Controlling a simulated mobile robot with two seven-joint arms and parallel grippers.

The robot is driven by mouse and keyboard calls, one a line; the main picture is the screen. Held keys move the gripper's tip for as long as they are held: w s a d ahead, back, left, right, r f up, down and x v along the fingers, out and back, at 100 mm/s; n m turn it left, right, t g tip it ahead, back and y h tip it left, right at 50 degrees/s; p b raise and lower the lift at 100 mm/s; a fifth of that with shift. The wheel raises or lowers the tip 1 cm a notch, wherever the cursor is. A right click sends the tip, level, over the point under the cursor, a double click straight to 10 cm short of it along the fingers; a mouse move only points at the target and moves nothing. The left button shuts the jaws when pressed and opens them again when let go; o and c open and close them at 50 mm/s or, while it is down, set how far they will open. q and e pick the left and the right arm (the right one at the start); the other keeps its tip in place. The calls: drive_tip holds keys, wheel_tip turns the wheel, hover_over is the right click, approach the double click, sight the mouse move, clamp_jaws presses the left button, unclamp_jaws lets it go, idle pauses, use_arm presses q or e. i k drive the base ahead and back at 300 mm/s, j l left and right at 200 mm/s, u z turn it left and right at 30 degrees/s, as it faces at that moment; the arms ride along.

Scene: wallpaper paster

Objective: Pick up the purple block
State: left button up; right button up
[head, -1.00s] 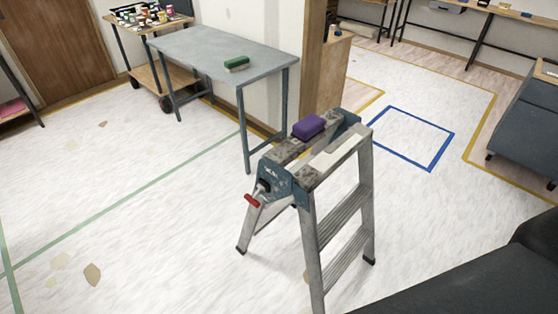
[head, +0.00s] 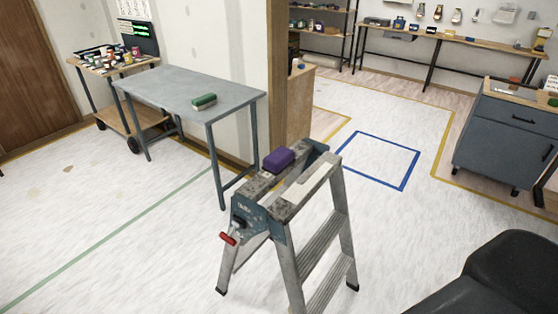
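The purple block (head: 278,160) lies on the top of a grey stepladder (head: 340,196), towards its far left side. The stepladder stands open on the floor in the middle of the head view. Nothing is touching the block except the ladder top under it. Neither of my grippers shows in the head view. A dark part at the bottom right looks like my own body.
A grey table (head: 180,88) with a green-topped block (head: 204,102) stands behind the ladder to the left. A wooden cart (head: 140,116) holds paint pots. A dark cabinet (head: 503,140) stands at the right. Floor around the ladder is clear.

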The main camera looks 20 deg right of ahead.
sight(280, 159)
drive_tip(key=i+j, duration=0.2)
drive_tip(key=i, duration=0.15)
drive_tip(key=i+j, duration=0.2)
drive_tip(key=i, duration=0.15)
drive_tip(key=i+j+z, duration=0.1)
drive_tip(key=z, duration=1.85)
